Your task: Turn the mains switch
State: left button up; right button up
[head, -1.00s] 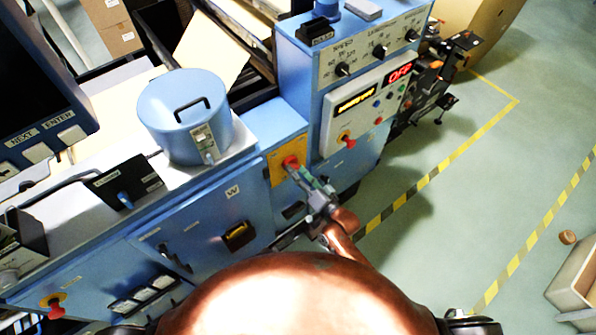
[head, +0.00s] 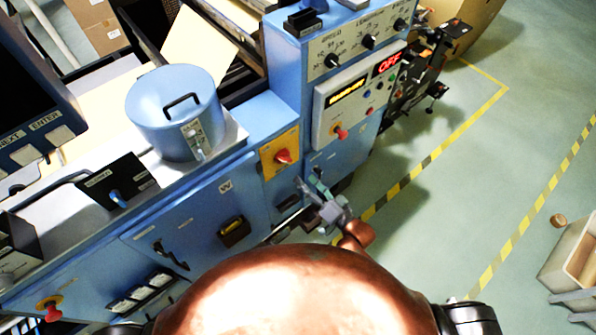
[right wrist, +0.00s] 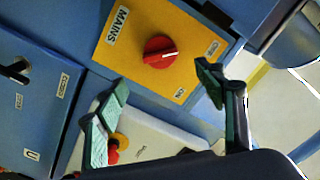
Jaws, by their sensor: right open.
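The mains switch is a red rotary knob (head: 284,157) on a yellow plate (head: 268,160) on the blue machine's front. My left gripper is not in view.
The control panel (head: 355,100) beside the plate has a red OFF display and another red knob (head: 340,132). A blue lidded pot (head: 175,110) stands on the machine top. Yellow-black tape (head: 430,160) marks the open floor. A crate (head: 575,260) stands at right.

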jog(key=v, duration=0.2)
jog(key=shift+s+d, duration=0.2)
jog(key=shift+s, duration=0.1)
dwell(0.3)
